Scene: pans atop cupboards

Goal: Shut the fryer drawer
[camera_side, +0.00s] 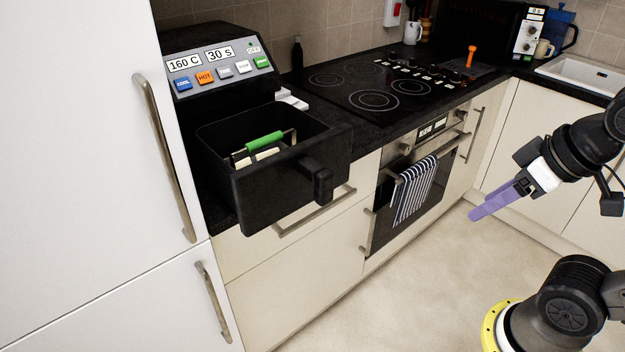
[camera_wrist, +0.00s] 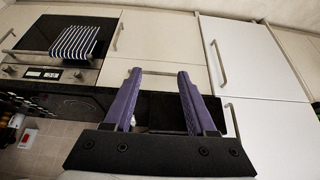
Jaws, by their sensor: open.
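The black fryer drawer (camera_side: 270,190) is pulled out of the air fryer (camera_side: 215,75) and sticks out over the counter's front edge. Its handle (camera_side: 318,180) faces the room. A basket piece with a green handle (camera_side: 264,141) and pale food are inside the drawer. My gripper (camera_side: 478,212), with purple fingers, is in the air over the floor to the right, well apart from the drawer. In the wrist view my gripper (camera_wrist: 158,74) has its fingers spread with nothing held. Dark shapes of the drawer (camera_wrist: 165,110) show between and behind the fingers, partly hidden by the gripper body.
A tall white cupboard (camera_side: 90,150) stands close left of the fryer. The hob (camera_side: 375,85) and the oven with a striped towel (camera_side: 413,190) are to its right. The floor (camera_side: 400,290) between my arm and the counter is clear.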

